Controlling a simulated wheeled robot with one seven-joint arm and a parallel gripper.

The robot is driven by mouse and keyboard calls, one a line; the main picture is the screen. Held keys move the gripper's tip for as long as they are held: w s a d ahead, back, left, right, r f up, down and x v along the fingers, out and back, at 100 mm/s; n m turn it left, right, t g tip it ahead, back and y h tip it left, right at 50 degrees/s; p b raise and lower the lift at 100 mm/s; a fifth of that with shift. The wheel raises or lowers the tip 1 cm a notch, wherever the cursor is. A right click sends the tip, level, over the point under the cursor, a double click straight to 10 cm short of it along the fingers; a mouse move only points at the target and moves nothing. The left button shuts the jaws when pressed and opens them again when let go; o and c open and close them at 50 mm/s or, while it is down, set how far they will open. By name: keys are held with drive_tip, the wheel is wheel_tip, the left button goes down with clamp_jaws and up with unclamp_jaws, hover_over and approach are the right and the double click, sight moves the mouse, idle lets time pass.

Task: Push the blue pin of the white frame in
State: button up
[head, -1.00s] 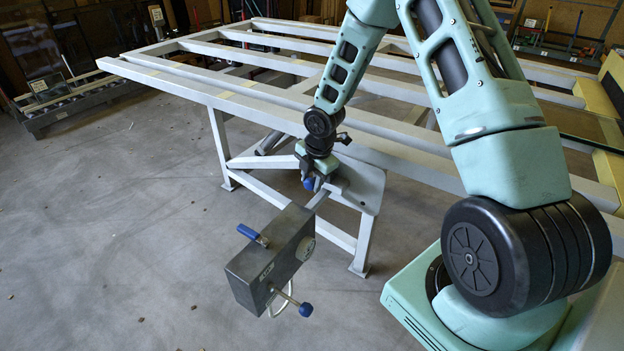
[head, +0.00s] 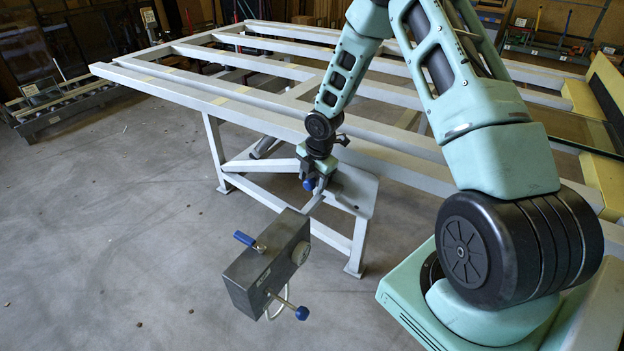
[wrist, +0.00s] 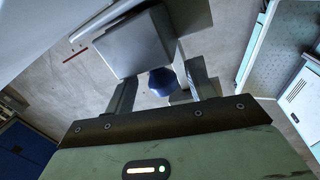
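The white frame (head: 215,103) is a large tilting table of pale bars on legs. The blue pin (head: 309,184) shows as a small blue knob at its near side, just below my gripper (head: 318,176). In the wrist view the round blue knob (wrist: 161,82) sits between the two spread fingers of my gripper (wrist: 163,88), at the edge of a grey block (wrist: 135,42). Gaps show between the knob and both fingers. I cannot tell how deep the knob sits or whether the palm touches it.
A dark grey box (head: 262,270) with a blue handle (head: 244,238) and a blue-knobbed lever (head: 302,313) stands in front of the frame. A roller rack (head: 70,103) is at the back left. The concrete floor (head: 110,220) at left is clear.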

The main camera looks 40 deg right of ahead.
drive_tip(key=shift+r, duration=0.1)
drive_tip(key=s+r+p, duration=0.3)
drive_tip(key=r, duration=1.4)
drive_tip(key=shift+s+d, duration=0.2)
